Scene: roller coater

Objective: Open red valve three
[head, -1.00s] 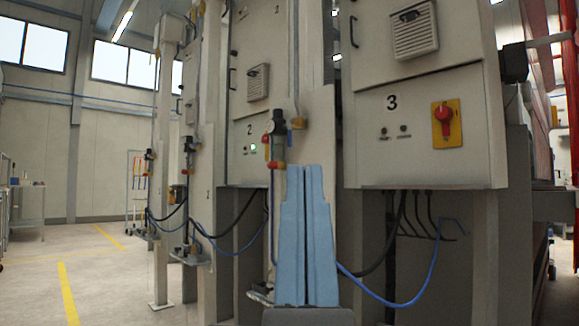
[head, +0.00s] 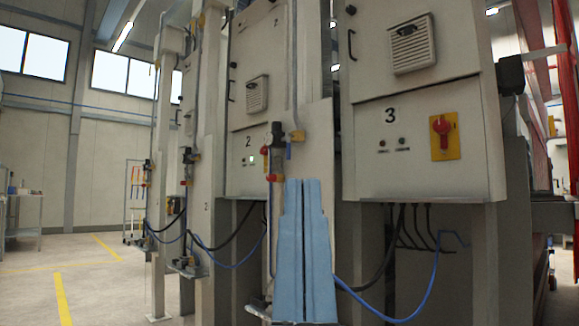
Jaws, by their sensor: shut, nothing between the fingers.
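A red rotary switch (head: 442,126) on a yellow plate is on the front of the cabinet marked 3 (head: 362,165). A valve and regulator unit with red parts (head: 268,151) stands on the post left of that cabinet. I cannot tell which of the two the name red valve three means. My gripper (head: 304,182) shows as two pale blue fingers side by side, pointing up at lower centre. It is shut and empty. In the picture it overlaps the post just right of and below the regulator unit and hides part of it. I see no contact with either.
More cabinets, including one marked 2 (head: 240,160), and similar regulator units (head: 147,172) run to the left. A blue hose (head: 400,318) and black cables hang below cabinet 3. Open floor with yellow lines (head: 63,298) is at left.

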